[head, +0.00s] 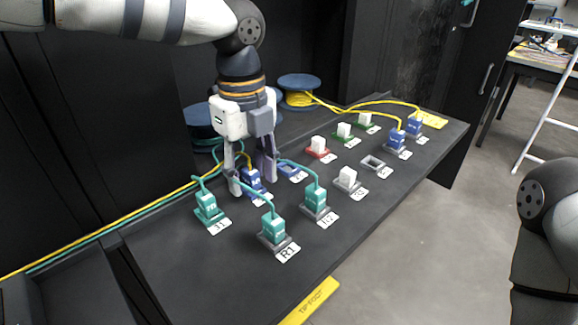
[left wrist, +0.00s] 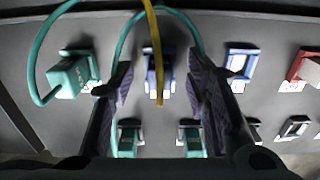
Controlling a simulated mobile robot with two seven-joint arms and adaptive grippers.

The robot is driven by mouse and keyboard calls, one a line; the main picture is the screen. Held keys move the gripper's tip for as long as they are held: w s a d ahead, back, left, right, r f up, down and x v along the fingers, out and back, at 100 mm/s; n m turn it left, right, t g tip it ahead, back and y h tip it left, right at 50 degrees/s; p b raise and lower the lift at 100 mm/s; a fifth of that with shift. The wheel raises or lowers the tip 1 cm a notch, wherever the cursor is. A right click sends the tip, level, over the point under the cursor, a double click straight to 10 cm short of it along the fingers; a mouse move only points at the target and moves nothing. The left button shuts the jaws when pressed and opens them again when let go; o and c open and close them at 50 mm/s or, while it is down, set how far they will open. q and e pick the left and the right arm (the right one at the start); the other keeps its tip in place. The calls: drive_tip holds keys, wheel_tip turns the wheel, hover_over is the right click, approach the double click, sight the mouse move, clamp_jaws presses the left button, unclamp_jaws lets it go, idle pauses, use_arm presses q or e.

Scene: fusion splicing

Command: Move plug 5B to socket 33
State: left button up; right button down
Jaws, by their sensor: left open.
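A blue plug (head: 251,180) with a yellow cable stands upright in a socket toward the left of the panel. It also shows in the left wrist view (left wrist: 152,75). I cannot read its mark. My left gripper (head: 253,186) is open, pointing down, with one finger on each side of this plug. In the left wrist view a gap shows between plug and fingers. To the plug's right is an empty blue-framed socket (head: 289,171), also in the left wrist view (left wrist: 241,63); its number is not legible. My right gripper is out of view.
Teal plugs (head: 207,206) (head: 273,229) (head: 316,199) stand close around the gripper, their cables arching near the fingers. A white-capped red socket (head: 318,146), an empty grey socket (head: 373,163) and two blue plugs (head: 397,138) (head: 414,125) are farther right. Cable reels (head: 299,82) stand behind.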

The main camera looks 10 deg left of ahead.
sight(250, 170)
use_arm(q)
drive_tip(key=shift+r, duration=0.1)
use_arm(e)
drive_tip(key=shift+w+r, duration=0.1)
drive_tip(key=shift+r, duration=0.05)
use_arm(q)
clamp_jaws()
drive_tip(key=shift+r, duration=2.95)
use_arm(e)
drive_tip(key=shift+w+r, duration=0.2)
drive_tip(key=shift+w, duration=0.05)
